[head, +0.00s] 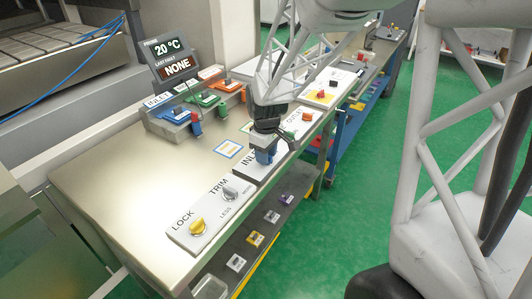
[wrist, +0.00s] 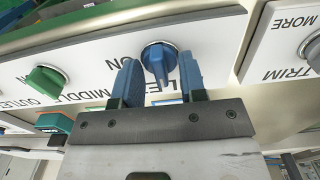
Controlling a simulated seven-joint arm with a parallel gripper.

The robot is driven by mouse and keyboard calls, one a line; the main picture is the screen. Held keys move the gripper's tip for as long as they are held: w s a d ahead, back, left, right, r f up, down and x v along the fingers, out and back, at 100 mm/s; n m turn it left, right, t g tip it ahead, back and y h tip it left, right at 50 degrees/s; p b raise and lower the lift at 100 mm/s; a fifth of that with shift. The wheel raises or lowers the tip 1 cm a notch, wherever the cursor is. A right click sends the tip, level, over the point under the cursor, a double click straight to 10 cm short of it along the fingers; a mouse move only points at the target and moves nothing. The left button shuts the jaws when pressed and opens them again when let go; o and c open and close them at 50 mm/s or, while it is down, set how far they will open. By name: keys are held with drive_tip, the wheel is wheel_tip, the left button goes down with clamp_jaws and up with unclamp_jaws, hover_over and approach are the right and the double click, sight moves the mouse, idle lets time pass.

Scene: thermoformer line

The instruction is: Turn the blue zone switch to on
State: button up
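The blue zone switch (wrist: 158,58) is a blue knob on a silver base, set in a white panel (wrist: 215,30) in the wrist view. Its grip runs roughly up and down in the picture. Upside-down lettering is beside it, with "ON" to its left. My gripper (wrist: 158,66) is open, with one blue finger on each side of the knob and visible gaps; I cannot tell if either touches. In the head view my gripper (head: 265,156) is low over the "INLE…" panel and hides the blue switch. The rest of its label is partly covered.
A green knob (wrist: 46,80) is on the same panel. The neighbouring panel (head: 205,215) has a yellow LOCK knob (head: 198,227) and a grey TRIM knob (head: 230,194). A display (head: 170,55) reads 20 °C and NONE. The steel bench top (head: 130,180) is mostly clear at left.

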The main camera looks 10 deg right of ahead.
clamp_jaws()
drive_tip(key=shift+m, duration=0.5)
drive_tip(key=m, duration=1.2)
drive_tip(key=shift+m, duration=0.3)
drive_tip(key=m, duration=0.4)
drive_tip(key=shift+r+m, duration=0.1)
drive_tip(key=shift+m, duration=0.2)
